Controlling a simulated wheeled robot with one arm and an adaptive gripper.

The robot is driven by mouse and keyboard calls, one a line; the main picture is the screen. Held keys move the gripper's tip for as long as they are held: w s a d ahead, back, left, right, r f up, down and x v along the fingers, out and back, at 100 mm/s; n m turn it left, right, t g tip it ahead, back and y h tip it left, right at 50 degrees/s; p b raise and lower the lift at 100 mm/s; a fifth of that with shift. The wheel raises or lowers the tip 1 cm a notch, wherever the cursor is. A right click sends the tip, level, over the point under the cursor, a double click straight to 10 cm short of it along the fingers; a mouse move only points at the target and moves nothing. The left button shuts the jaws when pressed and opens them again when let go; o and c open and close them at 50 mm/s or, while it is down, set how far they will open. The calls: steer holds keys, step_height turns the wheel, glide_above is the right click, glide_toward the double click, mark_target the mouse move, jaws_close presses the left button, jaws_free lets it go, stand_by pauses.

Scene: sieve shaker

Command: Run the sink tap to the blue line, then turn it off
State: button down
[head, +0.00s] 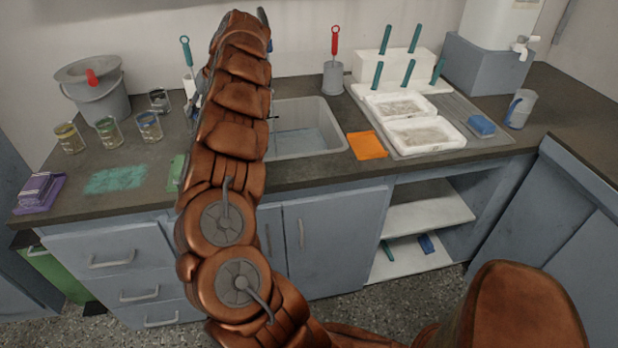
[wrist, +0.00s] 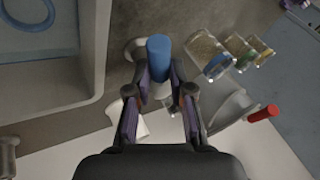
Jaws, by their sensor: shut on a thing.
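The grey sink (head: 315,140) is set in the dark counter, and my arm covers its left part in the head view. The wrist view shows the sink rim (wrist: 92,70) at the upper left, with a curved blue band (wrist: 28,26) inside it. My gripper (wrist: 160,85) has its two fingers on either side of a blue cylindrical knob (wrist: 158,57), which looks like the tap handle, and is shut on it. The tap's spout and any running water cannot be made out. In the head view my gripper is hidden behind my arm.
Several glass jars (head: 110,133) and a grey bucket (head: 98,92) stand left of the sink; jars (wrist: 207,54) also show in the wrist view. An orange cloth (head: 367,145) and white trays (head: 425,133) lie to the right.

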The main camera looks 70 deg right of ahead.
steer(key=shift+w+a, duration=0.1)
steer(key=shift+a+b, duration=0.15)
steer(key=shift+b, duration=0.2)
steer(key=shift+w+a+m+h+b, duration=0.15)
steer(key=shift+a+m+h+b, duration=0.2)
steer(key=shift+m+b, duration=0.35)
steer(key=shift+w+a+m+h+b, duration=0.1)
steer(key=shift+m+h+b, duration=0.35)
steer(key=shift+m+b, duration=0.2)
steer(key=shift+w+a+f+m+h+b, duration=0.1)
steer(key=shift+w+a+m+h+b, duration=0.2)
steer(key=shift+m+b, duration=0.4)
steer(key=shift+w+a+m+h+b, duration=0.1)
steer(key=shift+a+m+h+b, duration=0.05)
steer(key=shift+m+h+b, duration=0.4)
steer(key=c, duration=0.9)
jaws_free()
steer(key=shift+c, duration=0.2)
